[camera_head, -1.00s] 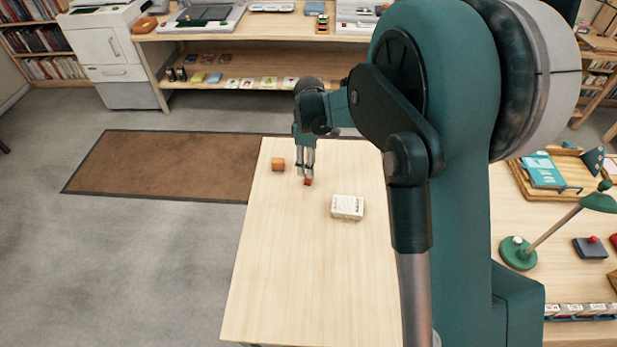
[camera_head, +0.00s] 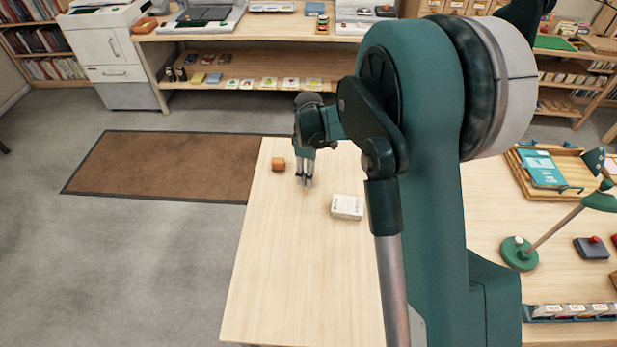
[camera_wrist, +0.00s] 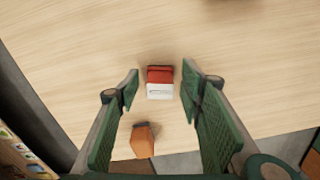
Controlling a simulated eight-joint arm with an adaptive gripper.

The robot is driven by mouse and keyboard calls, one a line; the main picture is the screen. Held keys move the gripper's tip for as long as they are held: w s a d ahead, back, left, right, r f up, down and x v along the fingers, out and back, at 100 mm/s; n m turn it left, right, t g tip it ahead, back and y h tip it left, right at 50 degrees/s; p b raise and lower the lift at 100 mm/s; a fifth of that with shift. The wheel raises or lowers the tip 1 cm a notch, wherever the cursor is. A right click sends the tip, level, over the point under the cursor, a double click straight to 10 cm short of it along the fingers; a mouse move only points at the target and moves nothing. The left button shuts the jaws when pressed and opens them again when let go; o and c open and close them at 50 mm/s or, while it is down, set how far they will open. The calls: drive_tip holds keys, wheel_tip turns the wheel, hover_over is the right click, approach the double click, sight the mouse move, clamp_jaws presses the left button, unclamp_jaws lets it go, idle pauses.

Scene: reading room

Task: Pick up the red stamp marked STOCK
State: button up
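The small red stamp (camera_wrist: 160,75) with a white label face lies on the light wood table (camera_head: 290,270). In the wrist view it sits just beyond and between the fingertips, with gaps to both sides. The writing on its label is too small to read. My gripper (camera_wrist: 160,92) is open and empty, with its two green fingers spread. In the head view my gripper (camera_head: 305,184) is low over the far part of the table, and the stamp cannot be made out there, apparently hidden by the fingers.
An orange block (camera_head: 278,164) stands left of my gripper; it also shows in the wrist view (camera_wrist: 142,142). A white labelled box (camera_head: 347,206) lies to the right and nearer. The table's front part is clear. A shelf unit (camera_head: 250,62) stands behind.

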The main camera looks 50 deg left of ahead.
idle(0.3)
drive_tip(key=c, duration=1)
drive_tip(key=shift+r+p, duration=0.5)
drive_tip(key=shift+r, duration=4.55)
